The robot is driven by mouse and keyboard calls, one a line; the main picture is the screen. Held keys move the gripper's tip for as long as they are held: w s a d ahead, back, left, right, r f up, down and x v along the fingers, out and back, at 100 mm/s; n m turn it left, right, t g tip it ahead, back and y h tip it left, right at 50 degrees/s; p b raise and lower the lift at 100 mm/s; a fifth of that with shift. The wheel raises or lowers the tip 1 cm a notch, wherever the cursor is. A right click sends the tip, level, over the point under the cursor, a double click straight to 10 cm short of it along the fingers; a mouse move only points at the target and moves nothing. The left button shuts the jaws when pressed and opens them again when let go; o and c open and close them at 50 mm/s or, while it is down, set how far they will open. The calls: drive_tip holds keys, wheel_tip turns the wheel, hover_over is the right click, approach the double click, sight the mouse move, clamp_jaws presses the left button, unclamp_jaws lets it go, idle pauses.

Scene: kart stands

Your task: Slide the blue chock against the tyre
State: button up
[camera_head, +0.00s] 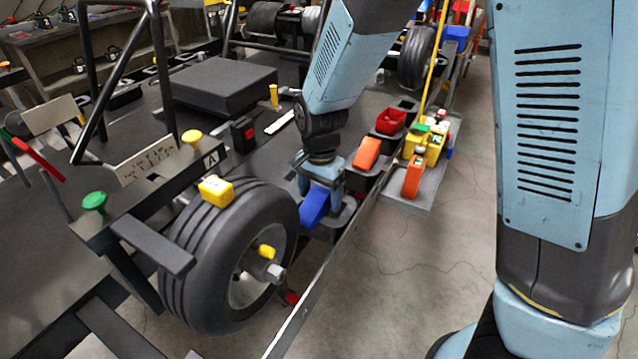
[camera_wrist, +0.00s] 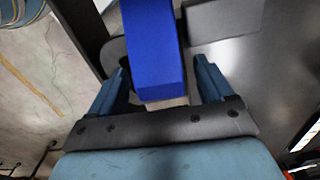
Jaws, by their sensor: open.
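The blue chock (camera_head: 315,206) lies in the grey holder just right of the tyre, tilted in the picture. The black tyre (camera_head: 215,265) stands on its hub at the lower middle, and a gap cannot be clearly judged between it and the chock. My gripper (camera_head: 321,188) is over the chock from above, its fingers either side of it. In the wrist view the blue chock (camera_wrist: 152,50) shows between the two open fingers of my gripper (camera_wrist: 165,88), with space on both sides.
A yellow block (camera_head: 215,191) sits on top of the tyre. A grey rail edge (camera_head: 325,275) runs in front of the holders. The floor (camera_head: 400,280) to the right is clear.

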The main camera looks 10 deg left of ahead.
drive_tip(key=shift+f, duration=0.1)
drive_tip(key=c, duration=1)
drive_tip(key=o, duration=1.1)
wheel_tip(320, 180, up, 14)
drive_tip(key=shift+f, duration=0.15)
